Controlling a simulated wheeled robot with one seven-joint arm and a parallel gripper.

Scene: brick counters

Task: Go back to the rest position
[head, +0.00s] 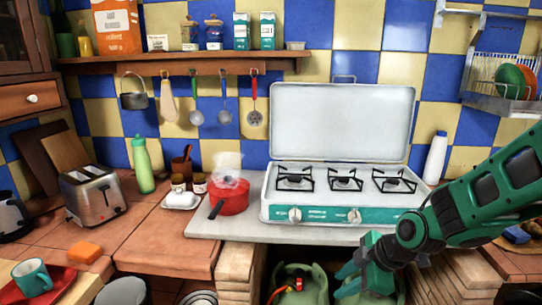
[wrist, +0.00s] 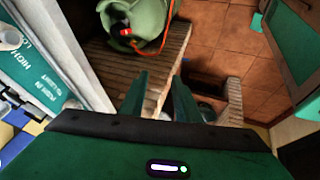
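My gripper (head: 358,274) hangs low in front of the stove in the head view, pointing down and to the left. My green arm reaches in from the right edge. In the wrist view the two green fingers (wrist: 160,98) stand apart with nothing between them. No held object shows. The white camping stove (head: 338,208) stands on the counter behind my gripper with its lid up. A red pot (head: 229,196) sits on the counter at the stove's left, with whitish steam above it.
Green gas bottles (head: 300,286) stand below the counter; one with a red valve (wrist: 138,22) shows in the wrist view. A toaster (head: 93,192), green bottle (head: 143,165) and orange sponge (head: 85,252) are on the left. A white bottle (head: 435,158) stands right of the stove.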

